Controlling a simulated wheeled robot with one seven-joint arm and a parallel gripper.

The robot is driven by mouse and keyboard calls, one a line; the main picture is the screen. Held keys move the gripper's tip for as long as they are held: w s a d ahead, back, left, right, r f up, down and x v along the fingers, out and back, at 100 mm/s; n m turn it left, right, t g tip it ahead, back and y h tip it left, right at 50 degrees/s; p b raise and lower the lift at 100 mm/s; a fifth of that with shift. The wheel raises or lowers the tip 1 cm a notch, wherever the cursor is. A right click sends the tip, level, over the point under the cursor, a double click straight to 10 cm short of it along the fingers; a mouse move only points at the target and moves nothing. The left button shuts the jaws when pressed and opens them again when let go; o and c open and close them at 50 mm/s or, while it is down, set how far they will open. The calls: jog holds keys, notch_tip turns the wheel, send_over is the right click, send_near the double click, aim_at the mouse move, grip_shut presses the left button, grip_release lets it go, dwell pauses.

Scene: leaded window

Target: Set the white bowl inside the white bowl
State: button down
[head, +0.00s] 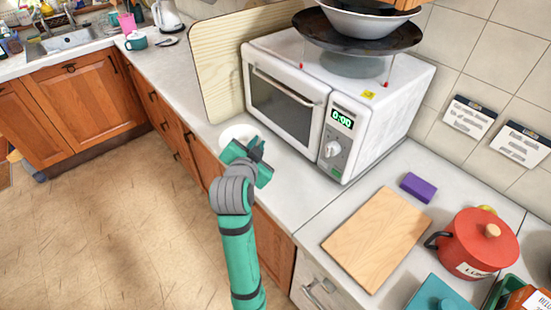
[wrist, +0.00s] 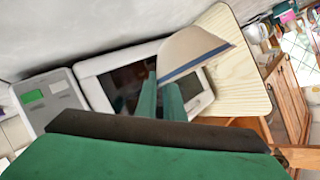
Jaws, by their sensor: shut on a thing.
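A white bowl (head: 236,132) shows at my gripper (head: 257,152) in the head view, just left of the microwave's front and partly hidden by the gripper. In the wrist view my gripper (wrist: 160,92) is shut on the rim of this bowl (wrist: 190,52), which looks beige in shadow. Whether it touches the counter I cannot tell. Another white bowl (head: 362,22) sits in a wide dark pan (head: 335,38) above the microwave, cut off by the top edge of the head view.
The white microwave (head: 365,95) stands against the tiled wall, with a wooden board (head: 215,65) leaning at its left. An orange-brown edge (head: 400,4) hangs close above the stacked bowl. A cutting board (head: 376,238), purple sponge (head: 418,187) and red pot (head: 475,245) are at right.

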jog(key=w+d+f, duration=0.1)
jog(key=f, duration=0.1)
jog(key=d+f, duration=0.1)
jog(key=d, duration=0.1)
jog(key=w+d+f, duration=0.1)
jog(key=d+f, duration=0.1)
jog(key=shift+w+f, duration=0.3)
jog(key=shift+w, duration=0.05)
jog(key=shift+w+d+f, duration=0.1)
jog(key=shift+f, duration=0.9)
jog(key=shift+w+d+f, duration=0.1)
jog(key=shift+f, duration=0.85)
jog(key=c, duration=1.9)
grip_release()
jog(key=shift+o, duration=0.2)
jog(key=shift+s, duration=0.1)
